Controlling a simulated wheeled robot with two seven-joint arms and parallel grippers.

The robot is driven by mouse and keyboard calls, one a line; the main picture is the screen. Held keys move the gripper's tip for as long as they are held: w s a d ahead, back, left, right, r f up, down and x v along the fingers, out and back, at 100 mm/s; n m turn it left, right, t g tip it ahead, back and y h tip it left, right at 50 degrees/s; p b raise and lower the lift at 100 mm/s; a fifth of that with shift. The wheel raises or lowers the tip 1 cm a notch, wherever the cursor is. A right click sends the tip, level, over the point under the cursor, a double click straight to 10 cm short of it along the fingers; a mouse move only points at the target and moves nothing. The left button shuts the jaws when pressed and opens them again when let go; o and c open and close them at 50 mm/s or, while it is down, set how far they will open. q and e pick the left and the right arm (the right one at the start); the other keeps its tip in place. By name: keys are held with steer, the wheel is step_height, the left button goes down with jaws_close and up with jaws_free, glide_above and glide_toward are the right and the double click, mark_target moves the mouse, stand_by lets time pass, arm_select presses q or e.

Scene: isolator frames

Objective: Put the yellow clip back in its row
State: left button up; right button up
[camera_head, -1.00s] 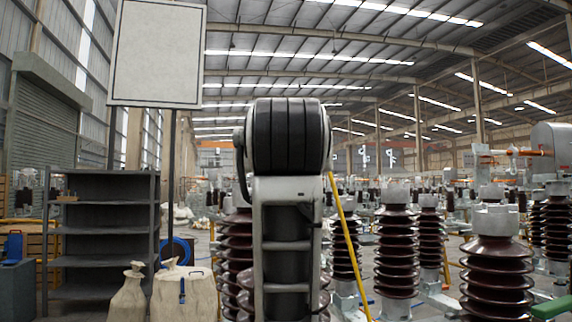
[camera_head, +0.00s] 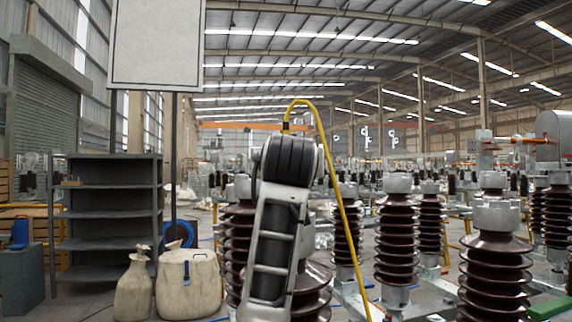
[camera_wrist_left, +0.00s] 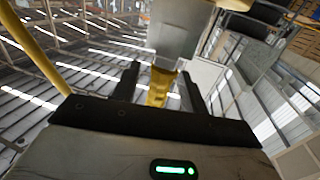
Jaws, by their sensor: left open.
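In the left wrist view, my left gripper (camera_wrist_left: 159,88) shows two dark fingers, spread apart. A yellow piece (camera_wrist_left: 158,86), which may be the yellow clip, shows between them below a grey block (camera_wrist_left: 180,28). I cannot tell whether the fingers touch it. A yellow cable (camera_wrist_left: 35,48) runs along the left of that view. In the head view, a yellow cable (camera_head: 347,205) arches from above my white and black arm down to the lower right. The gripper is hidden there behind the arm. The clip's row cannot be made out. My right gripper is not in view.
Several dark brown ribbed insulators (camera_head: 397,245) stand at the centre and right, some close behind my arm. A grey shelf (camera_head: 107,228) and two pale sacks (camera_head: 187,285) stand at the left. A blank board (camera_head: 156,45) rises above the shelf.

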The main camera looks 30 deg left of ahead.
arm_select(q)
jaws_close()
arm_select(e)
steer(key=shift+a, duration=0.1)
arm_select(q)
steer(key=shift+r, duration=0.5)
step_height(320, 180, up, 2)
steer(key=shift+r+b, duration=0.1)
steer(key=shift+b, duration=0.4)
steer(key=s+d+r+b, duration=0.2)
steer(key=s+d+r, duration=0.7)
steer(key=s, duration=0.1)
steer(key=shift+d+r+b, duration=0.3)
steer(key=shift+d+r, duration=0.1)
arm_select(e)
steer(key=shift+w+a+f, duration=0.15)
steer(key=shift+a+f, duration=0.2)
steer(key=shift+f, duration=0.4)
